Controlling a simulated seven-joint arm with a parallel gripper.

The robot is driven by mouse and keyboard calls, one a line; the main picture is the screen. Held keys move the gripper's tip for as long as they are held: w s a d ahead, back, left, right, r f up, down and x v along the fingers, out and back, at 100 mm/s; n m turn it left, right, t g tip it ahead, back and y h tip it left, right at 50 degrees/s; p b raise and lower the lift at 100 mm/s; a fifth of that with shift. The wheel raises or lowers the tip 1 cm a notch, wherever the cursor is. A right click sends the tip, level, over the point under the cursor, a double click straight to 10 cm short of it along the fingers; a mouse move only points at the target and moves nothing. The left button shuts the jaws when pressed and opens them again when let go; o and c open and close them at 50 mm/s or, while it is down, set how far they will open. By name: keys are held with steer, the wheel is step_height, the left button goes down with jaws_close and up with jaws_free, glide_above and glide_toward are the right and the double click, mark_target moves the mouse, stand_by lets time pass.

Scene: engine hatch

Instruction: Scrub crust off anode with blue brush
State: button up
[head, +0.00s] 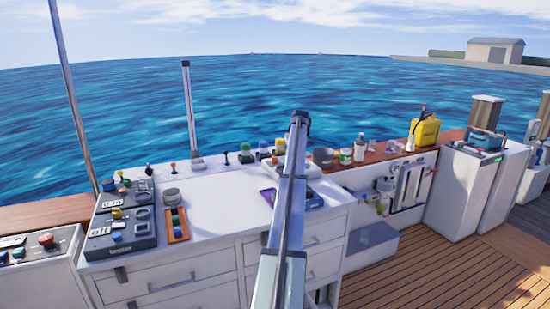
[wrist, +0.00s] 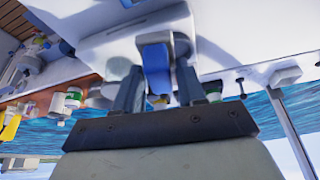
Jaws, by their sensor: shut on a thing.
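My gripper (wrist: 157,62) shows in the wrist view with its two dark fingers shut on the blue brush (wrist: 157,75). Only a smooth blue body shows between the fingers; I cannot make out bristles. The brush is above a white work surface. In the head view my arm reaches out over the white counter (head: 225,205), and its links hide the fingers and the brush. I cannot pick out the anode or its crust for certain in either view. A pale tray (head: 318,188) partly behind my arm holds a dark item.
Jars and cans (head: 346,157) line the back ledge. A yellow jug (head: 426,134) stands at right. The counter's middle is clear.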

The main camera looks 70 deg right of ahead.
steer(key=s+r, duration=0.2)
steer(key=s, duration=0.5)
steer(key=w+a+n+t+y, duration=0.15)
steer(key=a+n+y, duration=0.25)
steer(key=a+n, duration=0.45)
steer(key=shift+d+f+n, duration=0.3)
steer(key=shift+f+n, duration=0.05)
steer(key=shift+f, duration=0.75)
steer(key=shift+d+f+n, duration=0.35)
steer(key=shift+f, duration=0.75)
steer(key=shift+d+f+n, duration=0.3)
steer(key=shift+f+n, duration=0.05)
steer(key=shift+f, duration=0.75)
steer(key=shift+w+d+f, duration=0.4)
steer(key=shift+d+f, duration=0.05)
steer(key=shift+d, duration=0.05)
steer(key=shift+c, duration=0.4)
steer(key=shift+w+d, duration=1)
steer(key=shift+d, duration=0.05)
steer(key=shift+s+a+f, duration=0.1)
steer(key=shift+s+a, duration=1.45)
steer(key=shift+a, duration=0.1)
step_height(320, 180, up, 2)
steer(key=shift+w+d+r, duration=0.1)
steer(key=shift+d+r, duration=0.05)
steer(key=shift+r, duration=0.1)
step_height(320, 180, up, 6)
steer(key=shift+f, duration=0.15)
